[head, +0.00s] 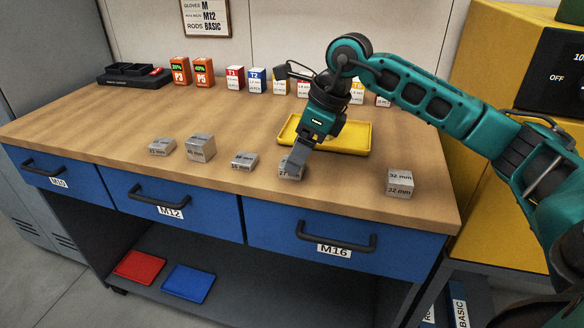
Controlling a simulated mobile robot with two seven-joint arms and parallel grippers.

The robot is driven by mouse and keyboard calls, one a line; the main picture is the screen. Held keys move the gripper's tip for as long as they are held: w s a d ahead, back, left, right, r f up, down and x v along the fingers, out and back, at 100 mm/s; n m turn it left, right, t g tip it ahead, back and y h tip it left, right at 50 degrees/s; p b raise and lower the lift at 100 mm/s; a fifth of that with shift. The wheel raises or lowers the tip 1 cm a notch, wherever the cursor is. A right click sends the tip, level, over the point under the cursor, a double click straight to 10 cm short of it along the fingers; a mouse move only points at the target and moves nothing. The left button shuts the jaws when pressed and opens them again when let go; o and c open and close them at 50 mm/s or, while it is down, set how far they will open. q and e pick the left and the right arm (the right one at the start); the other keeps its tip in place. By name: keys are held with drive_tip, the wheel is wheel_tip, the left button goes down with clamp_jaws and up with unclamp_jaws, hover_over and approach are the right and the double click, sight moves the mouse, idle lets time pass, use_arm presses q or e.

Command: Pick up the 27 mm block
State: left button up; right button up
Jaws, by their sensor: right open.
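Several grey metal blocks stand in a row along the front of the wooden bench (120,135). The block (289,174) under my right gripper shows a label that starts with "27"; the rest is covered by the gripper. My right gripper (292,164) is open, pointing down at this block, with its fingers at or over its top. I cannot tell whether they touch it. My left gripper is not in view.
A larger block marked 32 mm (399,184) stands to the right. Three other blocks, including a taller one (200,147), stand to the left. A yellow tray (350,140) lies just behind my gripper. Small boxes and a black holder (135,78) line the back.

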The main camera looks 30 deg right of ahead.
drive_tip(key=x, duration=0.2)
drive_tip(key=shift+a+f, duration=0.1)
drive_tip(key=shift+f, duration=0.15)
drive_tip(key=shift+c, duration=0.3)
drive_tip(key=c, duration=1.1)
drive_tip(key=shift+c, duration=0.3)
drive_tip(key=shift+r, duration=0.15)
